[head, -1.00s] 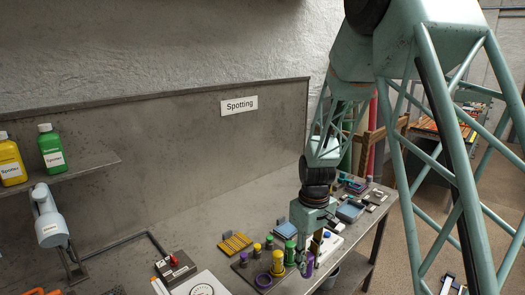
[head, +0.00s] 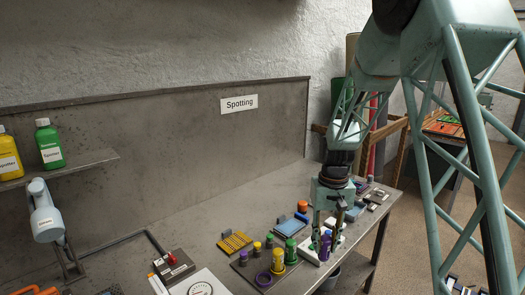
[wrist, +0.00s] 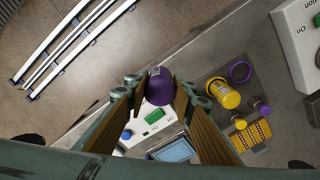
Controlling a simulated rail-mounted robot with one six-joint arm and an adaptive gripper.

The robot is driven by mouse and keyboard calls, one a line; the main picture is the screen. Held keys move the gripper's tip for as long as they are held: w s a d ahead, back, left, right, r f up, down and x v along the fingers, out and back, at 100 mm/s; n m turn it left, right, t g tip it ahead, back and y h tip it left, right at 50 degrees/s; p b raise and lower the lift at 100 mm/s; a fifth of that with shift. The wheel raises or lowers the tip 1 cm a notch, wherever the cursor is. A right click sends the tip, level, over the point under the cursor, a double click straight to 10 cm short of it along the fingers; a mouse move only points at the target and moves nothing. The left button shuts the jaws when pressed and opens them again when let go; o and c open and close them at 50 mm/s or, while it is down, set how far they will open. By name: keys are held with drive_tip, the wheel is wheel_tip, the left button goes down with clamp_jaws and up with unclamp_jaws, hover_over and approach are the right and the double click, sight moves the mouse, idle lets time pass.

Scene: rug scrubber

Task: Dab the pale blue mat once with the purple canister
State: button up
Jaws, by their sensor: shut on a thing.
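My gripper (head: 327,238) is shut on the purple canister (head: 326,243), above the white device at the table's front edge. A pale blue pad (head: 290,227), which looks like the mat, lies on the table to the left of my gripper and farther back. The canister is apart from it. The wrist view shows a pale blue rectangle (wrist: 175,150) below the canister, partly cut by a finger; I cannot tell if it is the same pad.
A yellow canister (head: 278,262), a green canister (head: 290,250) and a purple ring (head: 263,279) are on a dark board left of my gripper. A yellow grid (head: 235,242) lies beyond them. An orange canister (head: 302,206) stands behind the pad. Bare table lies towards the wall.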

drive_tip(key=shift+w, duration=0.1)
drive_tip(key=w+r+m, duration=0.3)
drive_tip(key=w+r, duration=0.3)
drive_tip(key=r, duration=0.1)
drive_tip(key=shift+w, duration=0.4)
drive_tip(key=shift+a, duration=0.15)
